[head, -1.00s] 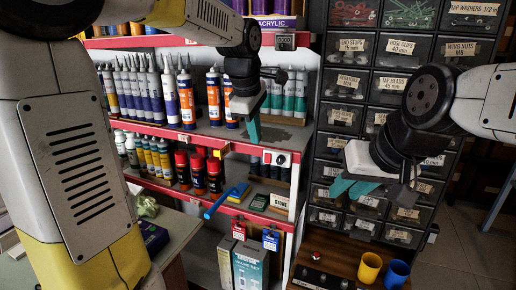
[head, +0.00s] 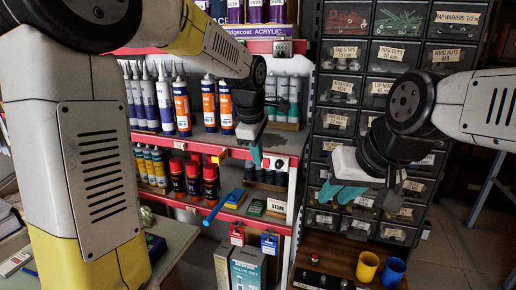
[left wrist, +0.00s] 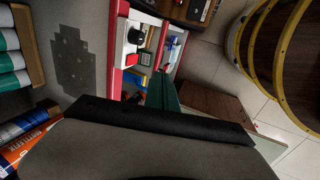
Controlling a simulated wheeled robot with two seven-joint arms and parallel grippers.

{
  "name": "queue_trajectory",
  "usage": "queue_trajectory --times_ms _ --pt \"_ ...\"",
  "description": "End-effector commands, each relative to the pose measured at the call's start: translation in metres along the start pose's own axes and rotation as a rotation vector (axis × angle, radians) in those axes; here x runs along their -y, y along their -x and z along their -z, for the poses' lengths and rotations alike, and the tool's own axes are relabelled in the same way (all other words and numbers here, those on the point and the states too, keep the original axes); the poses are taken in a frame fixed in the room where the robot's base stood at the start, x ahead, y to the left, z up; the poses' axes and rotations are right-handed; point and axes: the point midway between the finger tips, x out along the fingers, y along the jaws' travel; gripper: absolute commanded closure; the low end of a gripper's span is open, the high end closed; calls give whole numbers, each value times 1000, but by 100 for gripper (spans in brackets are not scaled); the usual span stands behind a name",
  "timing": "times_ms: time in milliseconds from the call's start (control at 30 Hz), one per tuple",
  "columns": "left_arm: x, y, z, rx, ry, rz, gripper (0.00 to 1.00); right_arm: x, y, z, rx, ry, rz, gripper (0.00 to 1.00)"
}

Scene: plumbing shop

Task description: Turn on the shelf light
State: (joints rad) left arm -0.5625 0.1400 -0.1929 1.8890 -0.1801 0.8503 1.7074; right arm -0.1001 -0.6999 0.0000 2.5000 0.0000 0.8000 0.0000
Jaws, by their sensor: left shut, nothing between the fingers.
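A small white switch plate (head: 281,163) with a red part and a dark knob sits on the red front edge of the middle shelf. In the left wrist view the plate (left wrist: 128,32) shows its black knob, with the red part beside it. My left gripper (head: 256,153) is shut and empty, its teal fingertips just left of the plate in the head view; I cannot tell whether they touch it. Its teal fingers (left wrist: 162,92) also show in the left wrist view. My right gripper (head: 340,194) hangs before the drawers with its teal fingers apart, apparently empty.
Sealant tubes (head: 182,105) and red-capped cans (head: 194,178) stand on the shelves behind my left arm. A blue-handled brush (head: 225,203) juts over a lower shelf edge. Yellow (head: 367,266) and blue (head: 393,270) cups stand on the wooden bench.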

Motion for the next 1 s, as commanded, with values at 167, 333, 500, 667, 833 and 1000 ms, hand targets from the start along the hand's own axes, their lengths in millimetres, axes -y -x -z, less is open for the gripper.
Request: queue_trajectory --times_ms 167,333,500,667,833,1000 --pt "1 -41 1 -1 1 5 100 0 0 0 0 0 0 72" --pt "-15 -62 1 -1 0 -1 100 0 0 0 0 0 0 72" --pt "-31 -69 1 0 1 -2 100 0 0 0 0 0 0 72" --pt "-36 -71 0 0 0 -1 100 0 0 0 0 0 0 72" --pt "-36 -71 0 0 0 -2 100 0 0 0 0 0 0 72" --pt "-38 -73 0 0 0 -1 100 0 0 0 0 0 0 72"
